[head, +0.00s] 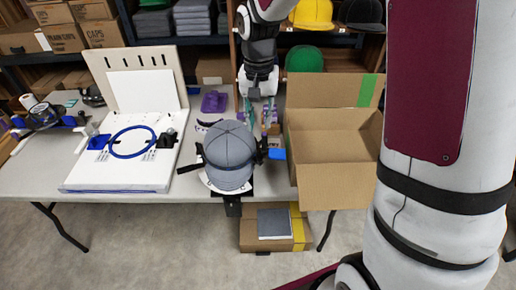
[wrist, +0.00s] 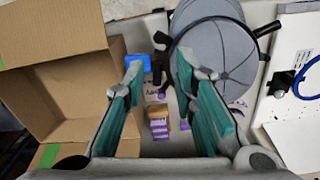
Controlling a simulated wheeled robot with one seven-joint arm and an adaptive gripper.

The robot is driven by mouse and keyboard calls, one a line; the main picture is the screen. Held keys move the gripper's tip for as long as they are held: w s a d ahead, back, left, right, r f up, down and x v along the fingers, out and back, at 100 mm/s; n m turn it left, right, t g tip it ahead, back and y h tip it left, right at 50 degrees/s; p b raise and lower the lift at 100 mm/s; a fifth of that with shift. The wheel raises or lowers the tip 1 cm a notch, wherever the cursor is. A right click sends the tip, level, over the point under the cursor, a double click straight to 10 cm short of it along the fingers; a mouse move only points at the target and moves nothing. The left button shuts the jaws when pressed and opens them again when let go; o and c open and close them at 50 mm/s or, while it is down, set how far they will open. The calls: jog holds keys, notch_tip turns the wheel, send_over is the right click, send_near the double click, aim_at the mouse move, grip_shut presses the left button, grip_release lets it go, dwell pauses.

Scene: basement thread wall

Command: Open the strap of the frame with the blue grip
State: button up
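A grey-blue cap (head: 228,155) sits on a cap frame at the table's front edge. A black strap (wrist: 181,32) curves around the cap in the wrist view, with a black lever end (wrist: 268,28) at right. A blue grip (head: 277,154) sits to the right of the cap in the head view; it also shows in the wrist view (wrist: 137,64), left of the cap. My gripper (head: 262,114) is behind the cap and grip, above the table. Its teal fingers are apart with nothing between them, as the wrist view (wrist: 165,78) shows. Whether the strap's clasp is fastened is too small to tell.
An open cardboard box (head: 340,186) stands close to the right of the grip. A white board (head: 110,178) with a blue hoop (head: 130,155) lies left. Small boxes (wrist: 158,124) and purple items stand under my gripper. Shelves line the back.

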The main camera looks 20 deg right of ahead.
aim_at(260, 156)
notch_tip(260, 156, down, 13)
jog(key=shift+r, duration=0.1)
dwell(0.3)
jog(key=shift+c, duration=0.5)
grip_shut()
